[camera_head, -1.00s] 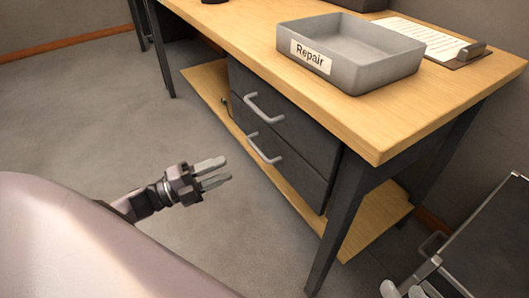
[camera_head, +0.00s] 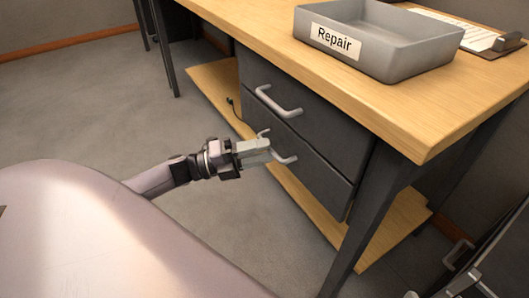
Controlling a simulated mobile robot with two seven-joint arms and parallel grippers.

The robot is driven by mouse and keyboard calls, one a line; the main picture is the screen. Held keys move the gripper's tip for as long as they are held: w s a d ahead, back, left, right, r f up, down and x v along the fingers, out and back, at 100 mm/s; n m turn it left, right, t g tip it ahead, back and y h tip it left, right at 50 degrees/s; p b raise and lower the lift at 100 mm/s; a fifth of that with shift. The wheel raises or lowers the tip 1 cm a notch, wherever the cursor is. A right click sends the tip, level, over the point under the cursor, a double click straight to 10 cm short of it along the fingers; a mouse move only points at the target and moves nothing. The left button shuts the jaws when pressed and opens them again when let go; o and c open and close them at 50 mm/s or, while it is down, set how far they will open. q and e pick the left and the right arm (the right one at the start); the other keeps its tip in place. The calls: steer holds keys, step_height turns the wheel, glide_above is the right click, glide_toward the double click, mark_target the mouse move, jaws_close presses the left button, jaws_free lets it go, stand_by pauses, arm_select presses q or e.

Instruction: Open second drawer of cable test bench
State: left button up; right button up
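The cable test bench (camera_head: 420,110) has a wooden top and dark legs. Two dark drawers sit one above the other beneath it, each with a grey bar handle. The upper drawer (camera_head: 318,120) and the lower drawer (camera_head: 318,185) both look closed. The upper handle (camera_head: 277,104) is clear. My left gripper (camera_head: 268,150) is at the lower handle (camera_head: 289,160), its fingers overlapping and hiding the handle's middle. The fingers look close together, but whether they grip the bar cannot be told. My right gripper is not recognisable in view.
A grey tray labelled Repair (camera_head: 390,45) and a clipboard (camera_head: 475,35) stand on the bench top. A wooden lower shelf (camera_head: 385,235) runs below the drawers. A dark object with a handle (camera_head: 458,253) stands at the lower right. The floor at left is clear.

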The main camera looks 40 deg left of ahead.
arm_select(q)
steer(key=shift+w+d+r, duration=0.1)
steer(key=shift+w+d, duration=0.35)
steer(key=shift+d, duration=0.05)
jaws_close()
